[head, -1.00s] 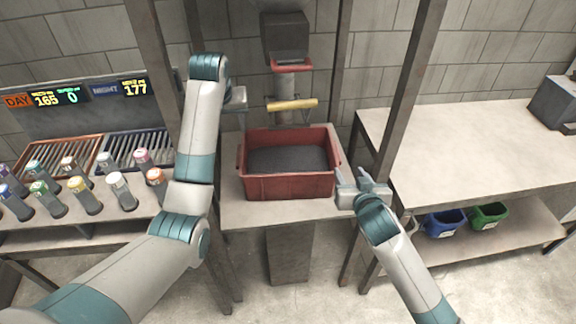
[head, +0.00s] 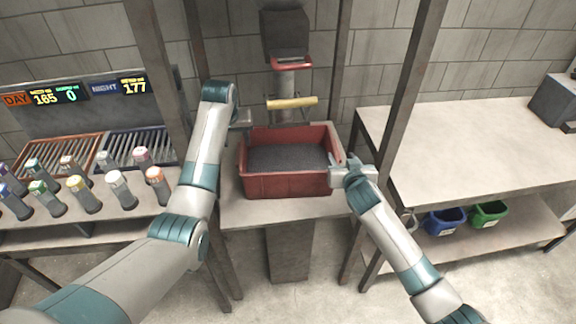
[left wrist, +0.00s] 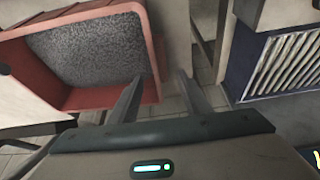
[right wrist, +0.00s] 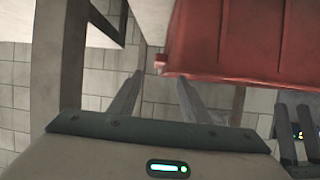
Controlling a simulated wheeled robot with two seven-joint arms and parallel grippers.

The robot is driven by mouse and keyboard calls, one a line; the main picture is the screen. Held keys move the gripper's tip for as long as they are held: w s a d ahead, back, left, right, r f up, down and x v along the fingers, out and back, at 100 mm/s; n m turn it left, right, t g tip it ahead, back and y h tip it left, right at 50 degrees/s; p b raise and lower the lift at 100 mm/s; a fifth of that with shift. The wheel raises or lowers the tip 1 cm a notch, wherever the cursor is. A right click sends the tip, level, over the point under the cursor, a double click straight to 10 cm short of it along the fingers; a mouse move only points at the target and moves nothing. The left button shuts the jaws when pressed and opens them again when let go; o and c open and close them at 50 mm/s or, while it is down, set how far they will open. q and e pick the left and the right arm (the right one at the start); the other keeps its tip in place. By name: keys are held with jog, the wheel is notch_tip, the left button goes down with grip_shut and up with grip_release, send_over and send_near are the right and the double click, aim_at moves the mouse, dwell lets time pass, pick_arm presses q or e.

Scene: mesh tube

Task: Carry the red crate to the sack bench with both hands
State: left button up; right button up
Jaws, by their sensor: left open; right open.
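The red crate (head: 290,184) stands upright on a narrow bench under a hanging device, filled with dark grey granular material. My left gripper (head: 243,118) is open beside the crate's left side, near its back corner. In the left wrist view the crate's rim (left wrist: 151,45) runs between the lines of the two open fingers (left wrist: 158,80); contact cannot be told. My right gripper (head: 345,166) is open at the crate's right side. In the right wrist view a small red lug of the crate (right wrist: 240,40) shows between the open fingertips (right wrist: 160,75). I cannot tell which bench is the sack bench.
Posts (head: 402,95) flank the crate. A yellow bar (head: 292,103) hangs above.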

aim_at(240, 151)
pick_arm(q)
jog(key=shift+x, duration=3.7)
pick_arm(e)
jog(key=shift+x, duration=3.75)
pick_arm(q)
jog(key=shift+c, duration=0.6)
pick_arm(e)
jog(key=shift+c, duration=0.6)
pick_arm(q)
grip_shut()
pick_arm(e)
grip_shut()
pick_arm(q)
jog(key=shift+w+r, duration=0.1)
jog(key=shift+r, duration=0.05)
pick_arm(e)
jog(key=shift+w+r, duration=0.1)
jog(key=shift+r, duration=0.1)
